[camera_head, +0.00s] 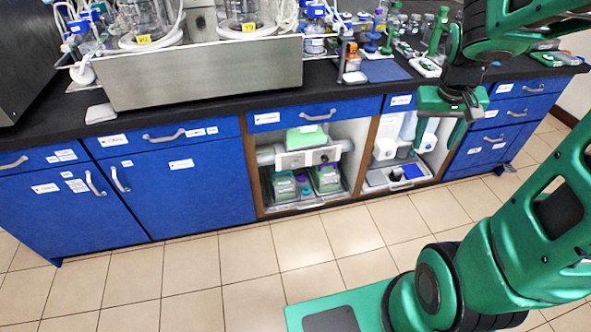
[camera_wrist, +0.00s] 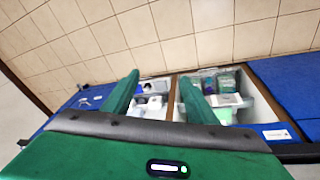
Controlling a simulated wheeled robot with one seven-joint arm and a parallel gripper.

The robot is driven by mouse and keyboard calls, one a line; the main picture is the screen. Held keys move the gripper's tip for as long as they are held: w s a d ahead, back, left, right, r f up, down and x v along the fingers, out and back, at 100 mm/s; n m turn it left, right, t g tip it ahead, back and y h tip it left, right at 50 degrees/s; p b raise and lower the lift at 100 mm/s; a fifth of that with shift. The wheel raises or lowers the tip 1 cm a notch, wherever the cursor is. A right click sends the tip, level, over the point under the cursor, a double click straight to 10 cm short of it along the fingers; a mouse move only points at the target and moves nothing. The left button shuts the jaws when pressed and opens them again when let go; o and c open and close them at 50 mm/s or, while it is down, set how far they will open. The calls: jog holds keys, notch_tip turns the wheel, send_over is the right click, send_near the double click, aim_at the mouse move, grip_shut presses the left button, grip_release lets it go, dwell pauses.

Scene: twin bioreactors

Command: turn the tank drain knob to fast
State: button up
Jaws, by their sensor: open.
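A white front panel (camera_head: 290,160) with a small dark round knob (camera_head: 323,157) sits in the left open cabinet bay, just above two green-topped boxes. I take this knob for the tank drain knob, but its marks are too small to read. My gripper (camera_head: 437,143) is open and empty, up and to the right of the panel, in front of the right open bay. In the wrist view my gripper (camera_wrist: 160,79) has its two green fingers spread before the open bays. The knob cannot be made out there.
Blue cabinets (camera_head: 175,185) run under a black worktop (camera_head: 215,101) holding a metal tray (camera_head: 205,72) with glass vessels. The right bay holds white bottles and a tray (camera_head: 400,176). A wooden divider (camera_head: 368,147) separates the bays. The tiled floor (camera_head: 200,275) in front is clear.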

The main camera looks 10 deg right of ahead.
jog(key=w+f+n+t, duration=0.1)
jog(key=w+f, duration=0.2)
jog(key=w, duration=0.3)
jog(key=w+f+n+t+h, duration=0.1)
jog(key=w+f, duration=0.1)
jog(key=w, duration=0.5)
jog(key=w+f+n+t, duration=0.1)
jog(key=w+f, duration=0.2)
jog(key=w, duration=0.3)
jog(key=w+a+f+n+t, duration=0.1)
jog(key=w+a+f, duration=0.2)
jog(key=w+f, duration=0.35)
jog(key=w+a+f+n+t, duration=0.1)
jog(key=w+a+f+t, duration=0.15)
jog(key=w+f, duration=0.4)
jog(key=n+t+y, duration=0.1)
jog(key=t+y, duration=0.1)
jog(key=t, duration=0.4)
send_near(295, 166)
jog(key=shift+g, duration=0.25)
jog(key=x, duration=0.9)
jog(key=shift+r, duration=0.1)
jog(key=c, duration=1.1)
